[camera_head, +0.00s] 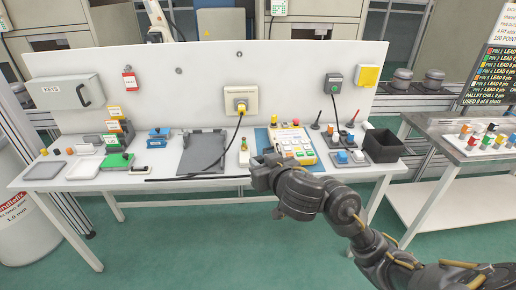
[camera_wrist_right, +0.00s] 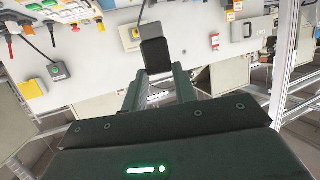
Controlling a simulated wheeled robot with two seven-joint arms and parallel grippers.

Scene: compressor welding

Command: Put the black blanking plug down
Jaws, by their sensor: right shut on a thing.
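My right gripper (camera_head: 264,166) reaches in from the right over the front middle of the white bench (camera_head: 160,182). In the right wrist view its two fingers (camera_wrist_right: 160,85) are shut on a black block-like piece, the black blanking plug (camera_wrist_right: 155,55). The plug sticks out past the fingertips and appears clear of other things. In the head view I cannot make the plug out apart from the dark gripper. My left gripper is not in view.
A dark grey tray (camera_head: 203,166) lies left of my gripper, with a black cable in front. A yellow-and-white control box (camera_head: 297,136) stands on a blue mat beside it. A black bin (camera_head: 384,146) is at the right end. A side table (camera_head: 448,137) holds coloured pieces.

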